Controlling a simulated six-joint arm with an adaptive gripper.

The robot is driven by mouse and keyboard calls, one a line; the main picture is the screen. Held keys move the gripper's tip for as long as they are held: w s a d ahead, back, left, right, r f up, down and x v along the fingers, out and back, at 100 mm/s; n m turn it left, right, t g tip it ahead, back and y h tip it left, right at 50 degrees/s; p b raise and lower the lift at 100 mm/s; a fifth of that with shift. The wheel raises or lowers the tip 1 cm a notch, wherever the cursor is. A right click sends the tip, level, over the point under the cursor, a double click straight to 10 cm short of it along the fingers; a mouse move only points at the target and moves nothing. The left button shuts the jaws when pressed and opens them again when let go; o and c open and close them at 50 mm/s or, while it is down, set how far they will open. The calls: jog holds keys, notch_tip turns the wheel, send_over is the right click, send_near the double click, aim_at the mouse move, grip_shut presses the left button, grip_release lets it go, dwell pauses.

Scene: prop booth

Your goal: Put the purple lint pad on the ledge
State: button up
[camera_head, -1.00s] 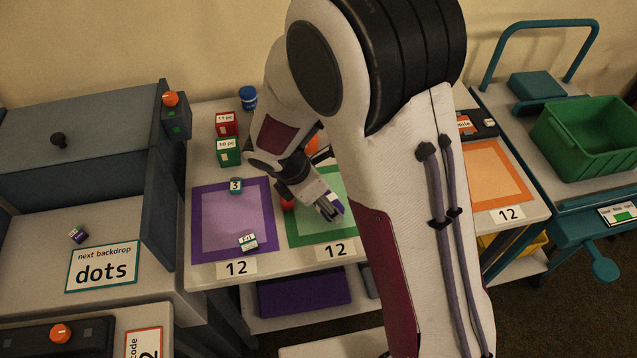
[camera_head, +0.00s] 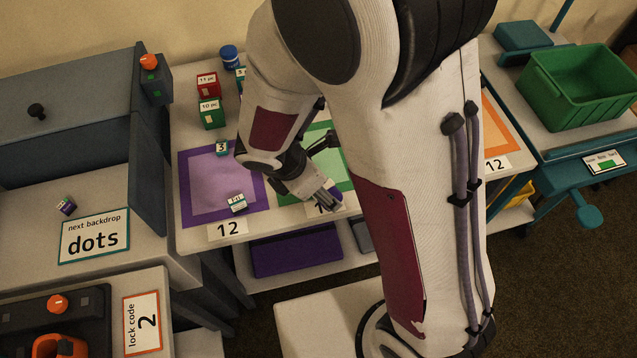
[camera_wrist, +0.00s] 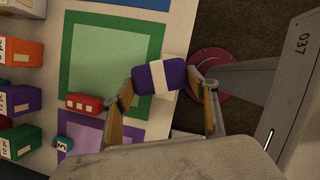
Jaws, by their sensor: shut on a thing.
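The purple lint pad, a small purple block with a white band, is in my gripper (camera_head: 327,196). In the head view a bit of the pad (camera_head: 336,190) shows at the fingertips. In the wrist view the pad (camera_wrist: 145,80) sits between the two fingers of my gripper (camera_wrist: 164,86), above the front edge of the green square. No surface is labelled as the ledge. A pale grey surface (camera_head: 30,225) in front of the dark cabinet at left holds a "dots" sign (camera_head: 94,236) and a small purple-and-white block (camera_head: 67,206).
The purple square (camera_head: 195,180) holds small blocks, including a white-topped one (camera_head: 236,203). A red block (camera_wrist: 84,103) lies on the green square (camera_wrist: 110,60). Red (camera_head: 207,85) and green (camera_head: 211,113) boxes stand behind. A green crate (camera_head: 575,90) is at right.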

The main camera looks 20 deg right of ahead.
jog(key=shift+w, duration=0.1)
dwell(0.6)
jog(key=shift+w+a+r, duration=0.15)
jog(key=shift+w+a, duration=0.25)
jog(key=w+a+r+n+t+y, duration=0.1)
jog(key=w+a+r+n, duration=0.4)
jog(key=a, duration=0.5)
jog(key=w+a+r+n+t+y, duration=0.15)
jog(key=w+a+r+n, duration=0.25)
jog(key=w+a, duration=0.45)
jog(key=w+a+r+n+y, duration=0.2)
jog(key=w+a+r+n, duration=0.25)
jog(key=a, duration=0.75)
jog(key=s+a+f+n+y, duration=0.1)
jog(key=s+a+n, duration=0.1)
jog(key=a, duration=0.6)
jog(key=s+a+f+n, duration=0.1)
jog(key=a+n, duration=0.1)
jog(key=a, duration=0.6)
jog(key=s+a+f+n+y, duration=0.1)
jog(key=s+a+f+n, duration=0.1)
jog(key=s+a, duration=0.4)
jog(key=s+a+f+n+g+y, duration=0.1)
jog(key=s+a+f+n, duration=0.2)
jog(key=a, duration=0.8)
jog(key=s+f, duration=0.2)
jog(key=s, duration=0.1)
jog(key=shift+s+a, duration=0.2)
jog(key=shift+s, duration=0.2)
